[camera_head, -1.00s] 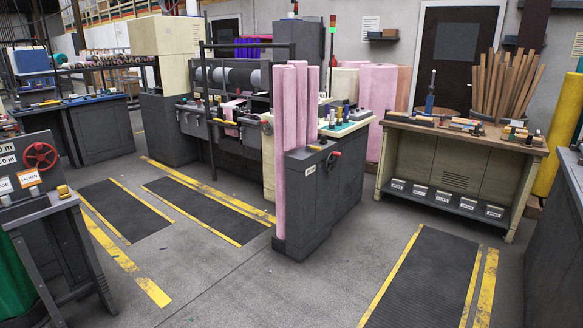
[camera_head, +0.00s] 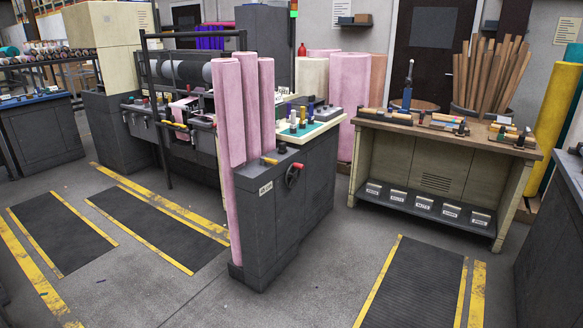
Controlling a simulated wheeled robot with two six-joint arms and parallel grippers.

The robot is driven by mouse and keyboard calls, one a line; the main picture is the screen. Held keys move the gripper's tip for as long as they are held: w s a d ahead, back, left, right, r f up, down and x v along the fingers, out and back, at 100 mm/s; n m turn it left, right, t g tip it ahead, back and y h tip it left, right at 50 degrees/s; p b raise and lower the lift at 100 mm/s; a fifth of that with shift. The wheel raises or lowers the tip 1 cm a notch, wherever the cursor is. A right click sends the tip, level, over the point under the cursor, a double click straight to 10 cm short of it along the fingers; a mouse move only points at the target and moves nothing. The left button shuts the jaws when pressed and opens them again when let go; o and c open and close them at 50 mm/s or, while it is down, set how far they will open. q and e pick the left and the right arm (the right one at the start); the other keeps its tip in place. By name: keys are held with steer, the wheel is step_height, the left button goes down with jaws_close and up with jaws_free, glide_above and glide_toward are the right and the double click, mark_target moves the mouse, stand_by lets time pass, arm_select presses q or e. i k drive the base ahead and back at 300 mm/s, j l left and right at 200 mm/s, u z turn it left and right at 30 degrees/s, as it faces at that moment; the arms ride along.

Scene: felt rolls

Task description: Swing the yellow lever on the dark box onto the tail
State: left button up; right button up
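A dark grey cabinet (camera_head: 285,215) stands in the middle, with a short yellow-tipped lever (camera_head: 270,160) at its top front edge and a dark handwheel (camera_head: 294,176) beside it. Behind the pink rolls, the roller machine (camera_head: 180,72) carries another yellow handle (camera_head: 175,125) near its dark front boxes (camera_head: 203,137). A strip of pink felt (camera_head: 184,108) hangs there, close to that handle. I cannot tell whether they touch. Neither of my grippers shows.
Tall pink rolls (camera_head: 228,110) stand against the cabinet's left side. A workbench (camera_head: 435,175) with tools stands at the right. Dark floor mats with yellow stripes lie left (camera_head: 140,228) and right (camera_head: 415,285). The grey floor in front of the cabinet (camera_head: 210,300) is clear.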

mark_target(264, 159)
steer(key=i+l+u, duration=0.2)
steer(key=i+l, duration=0.15)
steer(key=i+l+u, duration=0.2)
steer(key=l, duration=0.35)
steer(key=i+l, duration=0.45)
